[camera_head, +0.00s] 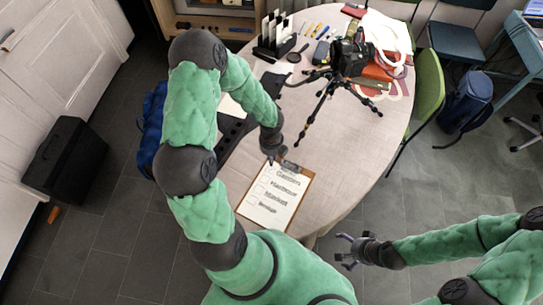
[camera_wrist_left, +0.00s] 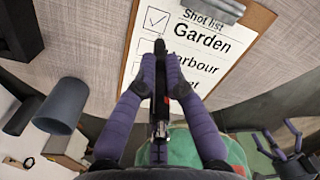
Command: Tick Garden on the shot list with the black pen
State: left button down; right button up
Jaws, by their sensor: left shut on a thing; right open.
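The shot list (camera_head: 273,197) is a white sheet on a brown clipboard (camera_head: 242,210) at the table's near edge. It has several rows with boxes. In the left wrist view the Garden box (camera_wrist_left: 156,20) holds a tick mark, left of the word Garden (camera_wrist_left: 202,38). My left gripper (camera_wrist_left: 160,68) is shut on the black pen (camera_wrist_left: 160,104), which points at the sheet just below the ticked box. Whether its tip touches the paper I cannot tell. In the head view my left gripper (camera_head: 273,152) is over the clipboard's top. My right gripper (camera_head: 345,251) is open and empty, off the table.
A camera on a black tripod (camera_head: 330,88) stands on the table beyond the clipboard. Farther back are a black rack (camera_head: 272,45), several pens, a red-orange case (camera_head: 378,72) and a white bag. A green chair (camera_head: 427,95) stands at the right. Table right of the clipboard is clear.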

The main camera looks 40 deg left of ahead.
pick_arm(q)
jog(key=shift+r+p, duration=1.7)
jog(key=shift+r, duration=0.25)
jog(key=shift+f, duration=0.1)
